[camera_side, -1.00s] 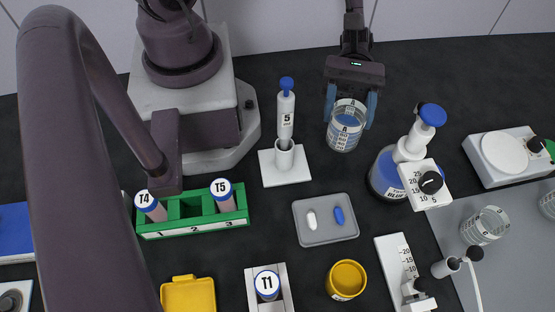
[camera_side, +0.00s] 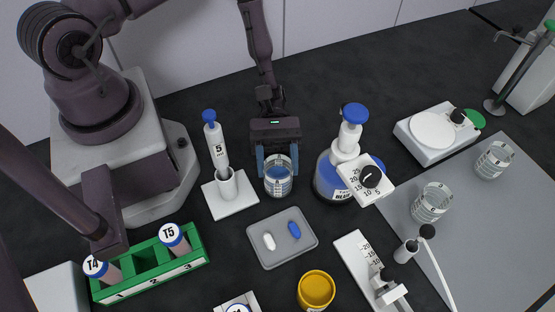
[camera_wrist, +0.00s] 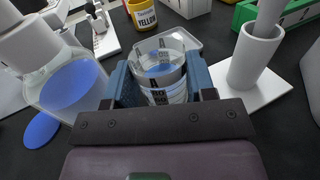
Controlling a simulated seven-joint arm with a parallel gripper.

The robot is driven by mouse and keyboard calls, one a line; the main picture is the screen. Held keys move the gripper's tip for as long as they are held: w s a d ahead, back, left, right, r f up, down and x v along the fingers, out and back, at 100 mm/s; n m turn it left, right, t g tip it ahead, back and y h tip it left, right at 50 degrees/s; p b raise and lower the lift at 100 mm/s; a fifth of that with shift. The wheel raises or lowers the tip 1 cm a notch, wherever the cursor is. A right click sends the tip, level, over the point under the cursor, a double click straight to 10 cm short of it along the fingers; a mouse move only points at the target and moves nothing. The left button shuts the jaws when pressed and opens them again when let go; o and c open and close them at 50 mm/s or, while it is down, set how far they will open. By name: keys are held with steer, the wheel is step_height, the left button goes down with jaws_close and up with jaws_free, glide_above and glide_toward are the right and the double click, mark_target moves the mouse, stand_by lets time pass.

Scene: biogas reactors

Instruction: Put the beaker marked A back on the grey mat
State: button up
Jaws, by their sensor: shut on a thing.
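The grey mat (camera_side: 485,235) lies to the right, beyond the blue bottle. Two clear beakers (camera_side: 432,203) (camera_side: 494,160) stand on the mat.
The blue dispenser bottle (camera_side: 328,182) stands close right of the held beaker. The pipette stand (camera_side: 243,198) is close left. A grey tray with two capsules (camera_side: 265,258) is in front.

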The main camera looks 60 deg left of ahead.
steer(key=shift+f, duration=0.1)
steer(key=o, duration=1)
